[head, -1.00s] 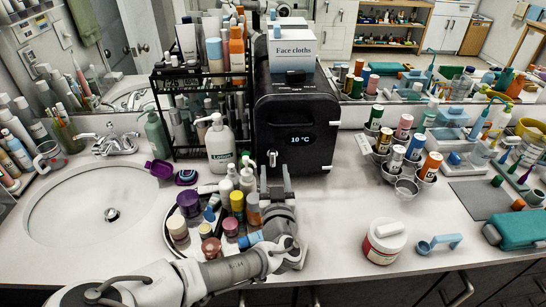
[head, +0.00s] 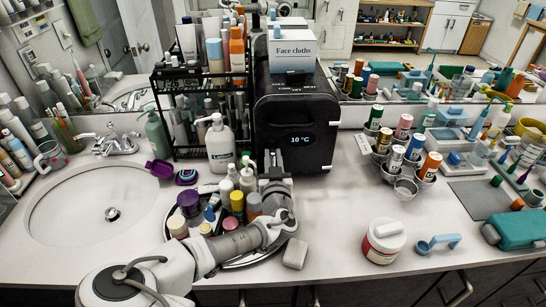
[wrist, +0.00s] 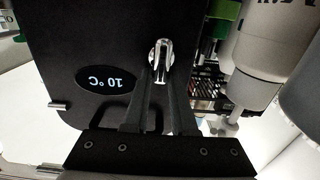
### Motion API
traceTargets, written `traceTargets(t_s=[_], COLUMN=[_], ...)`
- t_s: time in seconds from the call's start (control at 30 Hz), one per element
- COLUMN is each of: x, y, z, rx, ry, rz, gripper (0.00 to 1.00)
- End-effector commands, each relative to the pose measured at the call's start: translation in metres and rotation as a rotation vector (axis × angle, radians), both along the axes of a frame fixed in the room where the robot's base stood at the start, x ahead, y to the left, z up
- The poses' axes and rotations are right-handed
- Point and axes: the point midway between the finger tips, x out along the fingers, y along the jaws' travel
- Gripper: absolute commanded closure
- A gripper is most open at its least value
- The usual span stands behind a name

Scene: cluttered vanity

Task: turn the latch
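The silver latch (wrist: 160,55) sits on the front of the black mini fridge (wrist: 95,40) in the wrist view, beside the 10 °C display. My gripper (wrist: 161,72) has its two dark fingertips at the latch, one on each side. Whether the fingers touch or grip it is not clear. In the head view my gripper (head: 272,160) is in front of the lower left of the fridge (head: 296,110), and it hides the latch there.
A round tray (head: 272,255) crowded with bottles and jars is under my arm. A lotion pump bottle (head: 220,145) and a black rack (head: 160,110) stand left of the fridge. The counter right of the fridge is clear up to the can holder (head: 381,160).

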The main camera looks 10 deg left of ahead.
Motion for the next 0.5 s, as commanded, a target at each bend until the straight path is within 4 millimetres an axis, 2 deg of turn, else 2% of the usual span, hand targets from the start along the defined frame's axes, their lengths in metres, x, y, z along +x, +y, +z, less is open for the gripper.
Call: traceTargets(t_s=[0.03, 0.1, 0.5], x=[-0.0001, 0.0, -0.0001], y=[-0.0001, -0.0002, 0.0002], z=[0.0, 0.0, -0.0003], rx=[0.0, 0.0, -0.02], ry=[0.0, 0.0, -0.005], rz=[0.0, 0.0, -0.001], gripper=[0.9, 1.0, 1.0])
